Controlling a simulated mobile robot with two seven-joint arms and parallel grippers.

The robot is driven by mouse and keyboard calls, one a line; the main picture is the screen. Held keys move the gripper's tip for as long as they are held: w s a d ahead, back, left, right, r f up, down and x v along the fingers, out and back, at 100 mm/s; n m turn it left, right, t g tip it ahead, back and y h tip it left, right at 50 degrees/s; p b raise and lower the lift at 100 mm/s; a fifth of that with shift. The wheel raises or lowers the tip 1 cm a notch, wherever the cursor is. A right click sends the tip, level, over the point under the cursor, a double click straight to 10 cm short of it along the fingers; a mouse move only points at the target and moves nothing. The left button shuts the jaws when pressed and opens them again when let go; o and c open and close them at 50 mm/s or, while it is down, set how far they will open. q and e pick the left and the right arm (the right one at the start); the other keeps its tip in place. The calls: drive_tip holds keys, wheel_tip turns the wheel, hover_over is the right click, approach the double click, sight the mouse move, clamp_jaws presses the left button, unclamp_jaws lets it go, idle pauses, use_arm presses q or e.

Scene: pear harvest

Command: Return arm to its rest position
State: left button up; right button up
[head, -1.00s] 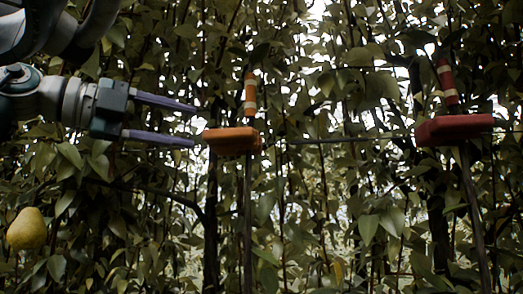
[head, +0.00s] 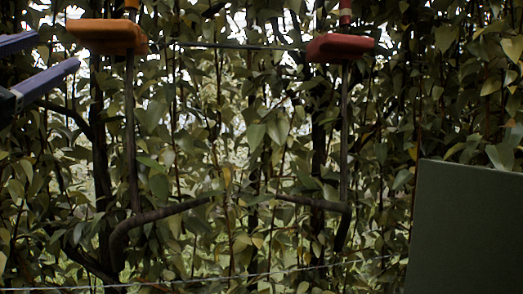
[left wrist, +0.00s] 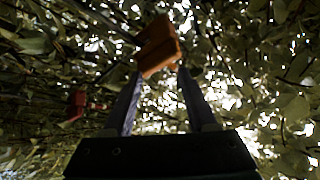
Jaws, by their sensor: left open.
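My left gripper (head: 45,68) shows at the left edge of the head view, its two purple-grey fingers apart and nothing between them. In the left wrist view its fingers (left wrist: 160,95) also stand apart. An orange block (head: 107,35) on a thin dark stem is just right of the fingertips in the head view. The orange block (left wrist: 159,46) appears beyond the fingertips in the left wrist view; I cannot tell whether they touch. My right gripper is in neither view.
A red block (head: 340,47) on another stem stands further right. Dense foliage fills the background, with a wire (head: 200,279) low across it. Dark branches (head: 160,213) cross the middle. A plain dark green panel (head: 465,230) fills the lower right.

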use_arm(q)
drive_tip(key=s+f+n+g+y+p, duration=0.1)
drive_tip(key=s+f+n+g+y, duration=0.35)
drive_tip(key=f, duration=0.85)
drive_tip(key=s+f+n+g+y, duration=0.1)
drive_tip(key=s+f+n+g, duration=0.35)
drive_tip(key=f+g, duration=0.6)
drive_tip(key=s+d+f+m+g+h, duration=0.1)
drive_tip(key=s+d+f+g+h, duration=0.1)
drive_tip(key=s+f, duration=0.4)
drive_tip(key=s+d+f+m+g+h+p, duration=0.1)
drive_tip(key=s+d+f+g, duration=0.3)
drive_tip(key=s, duration=0.8)
wheel_tip(320, 180, down, 3)
drive_tip(key=shift+d+r+h, duration=0.15)
drive_tip(key=shift+d+h, duration=0.3)
drive_tip(key=shift+d, duration=0.55)
